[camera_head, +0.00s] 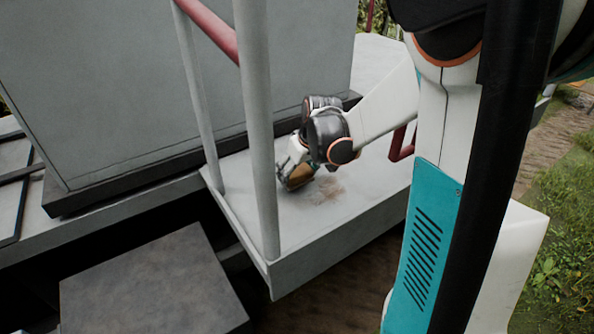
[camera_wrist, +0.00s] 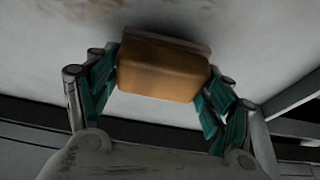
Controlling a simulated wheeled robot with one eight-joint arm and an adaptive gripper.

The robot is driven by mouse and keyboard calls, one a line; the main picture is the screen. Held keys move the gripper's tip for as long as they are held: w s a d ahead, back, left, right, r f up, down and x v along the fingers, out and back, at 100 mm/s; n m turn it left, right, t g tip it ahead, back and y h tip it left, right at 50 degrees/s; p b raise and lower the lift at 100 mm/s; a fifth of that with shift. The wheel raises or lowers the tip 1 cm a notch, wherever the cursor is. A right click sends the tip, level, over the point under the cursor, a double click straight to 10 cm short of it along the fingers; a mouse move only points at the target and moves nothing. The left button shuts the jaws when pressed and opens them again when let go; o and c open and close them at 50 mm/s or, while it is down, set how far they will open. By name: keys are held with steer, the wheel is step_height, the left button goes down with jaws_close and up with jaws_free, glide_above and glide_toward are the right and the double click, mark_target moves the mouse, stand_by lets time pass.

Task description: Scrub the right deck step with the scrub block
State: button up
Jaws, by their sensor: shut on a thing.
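In the head view my gripper (camera_head: 294,174) is low over the pale grey deck step (camera_head: 310,222), and the block (camera_head: 299,177) shows as a small brown patch. The block is at or very close to the step's surface; contact is hard to tell. A brownish dirt smudge (camera_head: 327,190) lies on the step just right of the block. Dark marks also show at the top of the wrist view.
A grey railing post (camera_head: 257,130) stands at the step's front corner, with a red rail (camera_head: 208,28) at the top. A large grey cabinet (camera_head: 160,80) stands behind left. A dark box top (camera_head: 150,285) lies lower left. Grass and a dirt path are at right.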

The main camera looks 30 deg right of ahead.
steer(key=shift+f+b, duration=0.8)
steer(key=shift+f, duration=0.2)
steer(key=shift+s, duration=0.1)
